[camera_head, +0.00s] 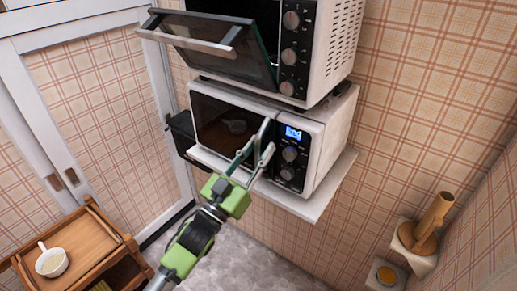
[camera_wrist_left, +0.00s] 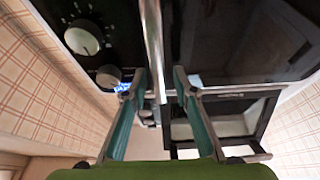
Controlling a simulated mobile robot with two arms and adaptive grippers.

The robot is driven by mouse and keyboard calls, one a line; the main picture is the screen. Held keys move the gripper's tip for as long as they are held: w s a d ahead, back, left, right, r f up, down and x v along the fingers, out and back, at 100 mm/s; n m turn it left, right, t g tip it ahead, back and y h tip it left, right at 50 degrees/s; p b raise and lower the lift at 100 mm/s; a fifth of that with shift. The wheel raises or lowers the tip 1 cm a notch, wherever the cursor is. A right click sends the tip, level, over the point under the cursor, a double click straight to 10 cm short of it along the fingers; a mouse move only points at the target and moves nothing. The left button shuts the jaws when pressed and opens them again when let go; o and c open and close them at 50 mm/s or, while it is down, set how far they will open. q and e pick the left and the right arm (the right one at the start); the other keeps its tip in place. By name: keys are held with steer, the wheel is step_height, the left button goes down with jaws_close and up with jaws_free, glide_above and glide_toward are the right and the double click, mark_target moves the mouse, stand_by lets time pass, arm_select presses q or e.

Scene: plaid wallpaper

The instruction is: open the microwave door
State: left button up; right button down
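The white microwave (camera_head: 325,140) stands on a wall shelf, with its dark door (camera_head: 218,120) closed. A pale shape shows in the door's window. The control panel with a blue display (camera_head: 293,133) and knobs is right of the door. The silver door handle (camera_wrist_left: 153,45) runs upright at the door's right edge. My left gripper (camera_head: 260,152) is at this handle. In the left wrist view, its two fingers (camera_wrist_left: 160,80) are apart, with the handle between them and a gap visible. Whether a finger touches it, I cannot tell. My right gripper is in neither view.
Another oven (camera_head: 326,40) sits directly above, its door (camera_head: 215,50) tilted open over the microwave. The white shelf (camera_head: 312,205) sticks out below. A wooden cart (camera_head: 90,255) with a white cup (camera_head: 51,262) stands at lower left. A wooden holder (camera_head: 432,222) is at right.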

arm_select(q)
jaws_close()
